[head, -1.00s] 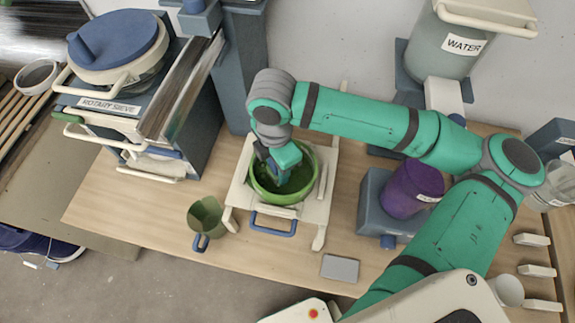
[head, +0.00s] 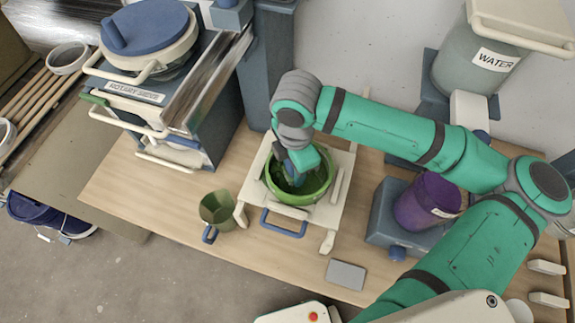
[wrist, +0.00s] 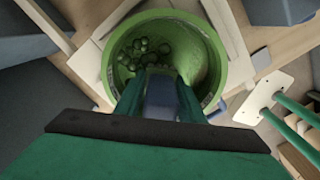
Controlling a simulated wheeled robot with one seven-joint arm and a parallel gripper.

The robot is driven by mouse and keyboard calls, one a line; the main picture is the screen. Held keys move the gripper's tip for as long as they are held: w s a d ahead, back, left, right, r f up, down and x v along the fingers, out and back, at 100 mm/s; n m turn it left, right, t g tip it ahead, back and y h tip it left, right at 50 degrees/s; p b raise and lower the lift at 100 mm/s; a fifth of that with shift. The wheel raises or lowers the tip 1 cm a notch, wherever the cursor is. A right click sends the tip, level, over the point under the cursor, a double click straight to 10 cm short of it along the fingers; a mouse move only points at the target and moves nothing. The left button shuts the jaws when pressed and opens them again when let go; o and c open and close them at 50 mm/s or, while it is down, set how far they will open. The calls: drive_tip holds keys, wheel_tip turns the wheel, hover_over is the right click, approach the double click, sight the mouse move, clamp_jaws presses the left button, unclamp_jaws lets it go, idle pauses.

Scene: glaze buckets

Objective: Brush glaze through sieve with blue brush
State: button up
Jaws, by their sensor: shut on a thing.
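The green sieve (head: 324,193) sits on a cream stand (head: 256,186) with a blue front handle. In the wrist view the sieve (wrist: 214,58) has a green rim, and several dark green ring-shaped marks or lumps lie on its floor. My gripper (head: 295,172) reaches down into the sieve from above. In the wrist view my gripper (wrist: 160,95) is shut on a blue thing, likely the blue brush (wrist: 160,92). Its bristles are mostly hidden, so I cannot tell whether they touch the mesh.
A green jug (head: 217,208) stands left of the stand, a grey slab (head: 346,275) in front. A purple bucket (head: 427,201) is on the right. The rotary sieve (head: 150,45) stands at the left, the water tank (head: 478,60) at the back right.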

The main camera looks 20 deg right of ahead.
sight(311, 181)
drive_tip(key=shift+s+d, duration=0.65)
drive_tip(key=shift+d, duration=0.35)
drive_tip(key=shift+s+d, duration=0.65)
drive_tip(key=shift+d, duration=0.35)
drive_tip(key=shift+w+a, duration=1.15)
drive_tip(key=shift+a, duration=0.2)
drive_tip(key=shift+w+a, duration=1.1)
drive_tip(key=shift+a, duration=0.25)
drive_tip(key=shift+s+d, duration=0.5)
drive_tip(key=shift+d, duration=0.25)
drive_tip(key=shift+s+d, duration=0.45)
drive_tip(key=shift+d, duration=0.25)
drive_tip(key=shift+r, duration=4.5)
